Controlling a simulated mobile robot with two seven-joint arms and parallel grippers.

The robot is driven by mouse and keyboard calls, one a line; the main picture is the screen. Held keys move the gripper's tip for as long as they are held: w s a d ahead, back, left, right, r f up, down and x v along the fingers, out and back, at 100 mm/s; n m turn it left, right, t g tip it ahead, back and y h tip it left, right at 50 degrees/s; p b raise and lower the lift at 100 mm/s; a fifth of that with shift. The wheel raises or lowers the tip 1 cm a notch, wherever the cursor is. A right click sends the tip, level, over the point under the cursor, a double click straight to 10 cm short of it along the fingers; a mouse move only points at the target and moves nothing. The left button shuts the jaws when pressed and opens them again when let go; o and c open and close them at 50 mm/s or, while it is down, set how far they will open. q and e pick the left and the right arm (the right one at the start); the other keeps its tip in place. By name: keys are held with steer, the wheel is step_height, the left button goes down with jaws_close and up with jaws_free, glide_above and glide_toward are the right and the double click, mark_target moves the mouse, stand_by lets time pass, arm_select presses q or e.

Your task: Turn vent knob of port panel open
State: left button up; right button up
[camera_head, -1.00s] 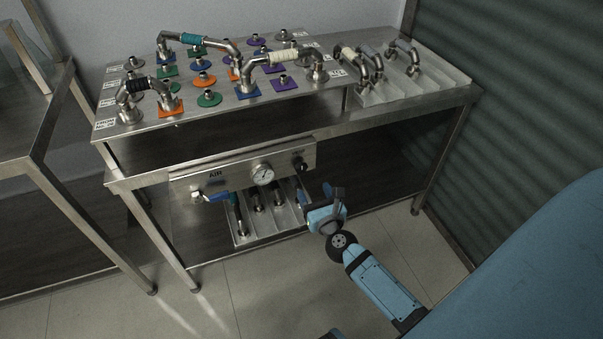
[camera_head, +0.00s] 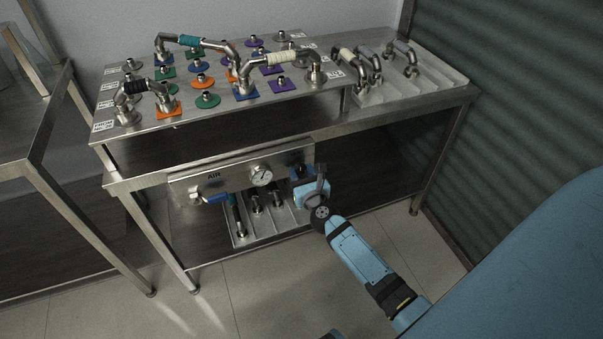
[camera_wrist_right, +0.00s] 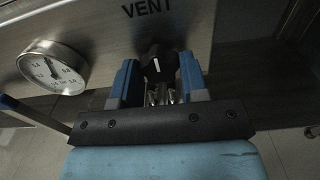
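The port panel (camera_head: 222,181) is the steel front below the bench top, marked AIR, with a gauge and a blue-handled valve. Its vent knob (camera_wrist_right: 158,62) is black with a white pointer line and sits under the word VENT in the right wrist view. In the head view the knob is hidden by my right gripper (camera_head: 308,172). In the right wrist view my right gripper (camera_wrist_right: 159,78) is open, with one blue finger on each side of the knob and small gaps to it. My left gripper is not in view.
The round pressure gauge (camera_wrist_right: 54,68) is left of the knob. The blue valve handle (camera_head: 217,197) is farther left. A rack with hoses or pipes (camera_head: 262,222) stands below the panel. The bench top (camera_head: 140,129) above carries fittings and bent pipes.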

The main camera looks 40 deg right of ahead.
steer(key=shift+c, duration=1.1)
